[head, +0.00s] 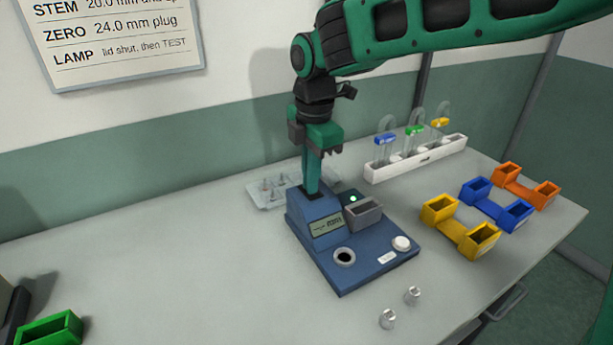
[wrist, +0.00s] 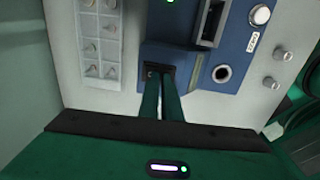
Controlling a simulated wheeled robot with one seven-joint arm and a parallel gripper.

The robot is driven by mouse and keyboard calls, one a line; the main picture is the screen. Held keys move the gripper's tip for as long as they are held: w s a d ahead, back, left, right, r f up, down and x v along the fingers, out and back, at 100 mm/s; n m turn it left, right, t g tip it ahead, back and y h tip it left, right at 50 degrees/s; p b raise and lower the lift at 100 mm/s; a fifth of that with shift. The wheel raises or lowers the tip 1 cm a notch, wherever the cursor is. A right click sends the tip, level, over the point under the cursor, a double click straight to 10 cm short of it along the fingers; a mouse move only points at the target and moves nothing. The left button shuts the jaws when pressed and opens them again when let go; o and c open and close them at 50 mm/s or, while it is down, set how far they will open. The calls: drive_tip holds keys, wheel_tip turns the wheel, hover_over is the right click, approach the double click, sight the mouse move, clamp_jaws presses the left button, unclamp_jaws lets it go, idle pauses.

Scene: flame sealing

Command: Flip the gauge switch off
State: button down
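The gauge (head: 345,285) is a blue bench device with a raised block at its back left, a small display (head: 326,225), a lit green lamp (head: 353,198), a white button (head: 401,243) and a round hole (head: 345,257). My gripper (head: 311,190) points straight down at the dark top of the raised block. In the wrist view my gripper (wrist: 161,78) has its two green fingers close together, tips at a dark recess (wrist: 152,72) in the block. I see no object held between them. The switch itself cannot be made out; the fingertips cover part of the recess.
A white rack (head: 415,158) with colored clips and yellow, blue and orange holders (head: 460,232) stand right. The table's left middle is clear.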

drive_tip(key=shift+d+f, duration=0.1)
drive_tip(key=shift+r, duration=0.35)
wheel_tip(320, 180, up, 13)
drive_tip(key=shift+s+d+r, duration=0.2)
drive_tip(key=shift+s, duration=0.1)
idle(0.3)
drive_tip(key=shift+w+r+t, duration=0.15)
drive_tip(key=shift+w+t, duration=0.15)
drive_tip(key=shift+w, duration=0.05)
drive_tip(key=f, duration=0.4)
drive_tip(key=w+f, duration=0.1)
drive_tip(key=f, duration=0.4)
drive_tip(key=a+f, duration=0.1)
drive_tip(key=f, duration=0.4)
drive_tip(key=shift+w, duration=0.2)
